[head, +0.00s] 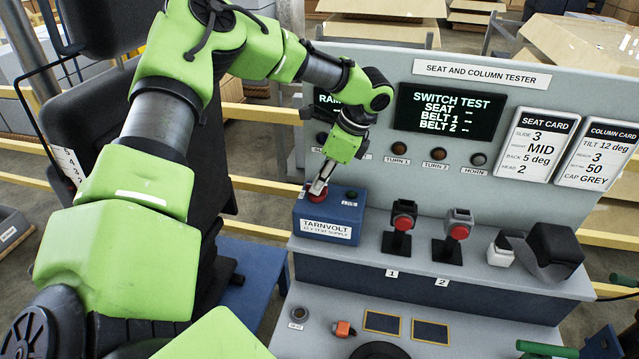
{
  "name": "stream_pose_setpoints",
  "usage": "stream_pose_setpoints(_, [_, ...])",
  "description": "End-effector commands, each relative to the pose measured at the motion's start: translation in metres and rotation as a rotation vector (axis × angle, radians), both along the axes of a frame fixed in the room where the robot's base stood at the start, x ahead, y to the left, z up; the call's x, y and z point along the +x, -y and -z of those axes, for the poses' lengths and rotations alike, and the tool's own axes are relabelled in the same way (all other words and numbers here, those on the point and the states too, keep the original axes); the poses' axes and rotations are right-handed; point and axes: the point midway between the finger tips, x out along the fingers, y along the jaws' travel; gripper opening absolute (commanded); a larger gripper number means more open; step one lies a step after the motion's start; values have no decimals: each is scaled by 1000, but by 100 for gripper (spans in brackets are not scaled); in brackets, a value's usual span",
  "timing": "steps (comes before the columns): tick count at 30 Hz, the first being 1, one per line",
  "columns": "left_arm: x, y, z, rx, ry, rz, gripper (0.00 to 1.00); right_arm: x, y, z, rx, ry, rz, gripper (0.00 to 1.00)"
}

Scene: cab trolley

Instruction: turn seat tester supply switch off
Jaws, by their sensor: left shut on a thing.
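The blue supply box (328,220), labelled TARNVOLT 12 V TEST SUPPLY, stands on the grey shelf at the left of the tester. A red knob (316,197) is on its top, with a small dark green part (351,194) to the right. My left gripper (319,188) reaches down from above and is shut on the red knob; its fingers hide part of it. The tester screen (450,111) reads SWITCH TEST, with dashes beside SEAT, BELT 1 and BELT 2. My right gripper is not in view.
Two buckle stands with red buttons, buckle 1 (402,226) and buckle 2 (457,235), stand right of the box. A black belt part (548,250) lies farther right. A dark seat (170,150) is at left. My left arm covers the second screen partly.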

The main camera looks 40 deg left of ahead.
Motion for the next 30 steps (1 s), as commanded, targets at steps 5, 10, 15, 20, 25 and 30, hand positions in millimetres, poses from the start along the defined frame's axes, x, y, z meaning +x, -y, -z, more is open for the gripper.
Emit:
stream_pose_setpoints(5, [0,0,1,-1,0,-34,0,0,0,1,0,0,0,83])
stream_pose_setpoints(10, [0,0,1,-2,-1,-43,0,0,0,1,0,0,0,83])
stream_pose_setpoints(15, [0,0,1,-2,-1,-43,0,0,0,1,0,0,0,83])
stream_pose_setpoints(20, [0,0,1,-1,-1,-43,22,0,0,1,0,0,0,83])
stream_pose_setpoints(25, [0,0,1,-1,-1,-42,26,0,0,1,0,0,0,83])
stream_pose_setpoints(30, [0,0,0,0,-1,-40,26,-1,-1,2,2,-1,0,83])
